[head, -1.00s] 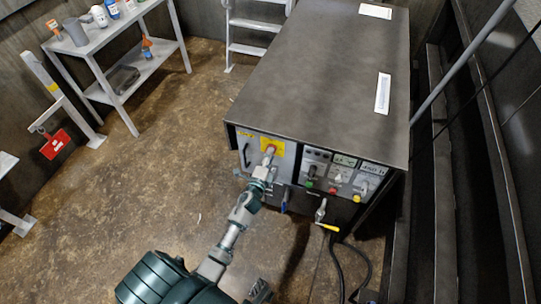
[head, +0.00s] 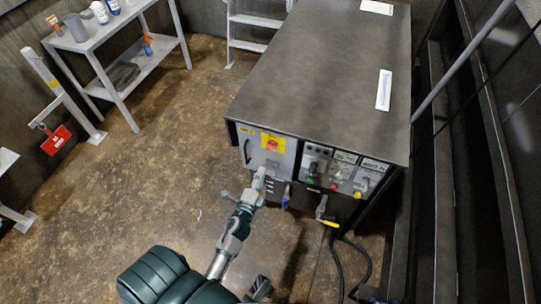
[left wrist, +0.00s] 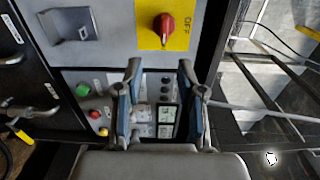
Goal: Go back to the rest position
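My left gripper (head: 256,180) is in front of the compactor's control panel, just below the red rotary switch (head: 272,145) on its yellow plate. In the left wrist view its two fingers (left wrist: 160,88) are spread with nothing between them, so it is open and empty. There the red switch (left wrist: 164,29) sits above the fingertips, apart from them, beside the word OFF. My right gripper cannot be made out in either view.
Open floor (head: 160,170) lies left of the compactor.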

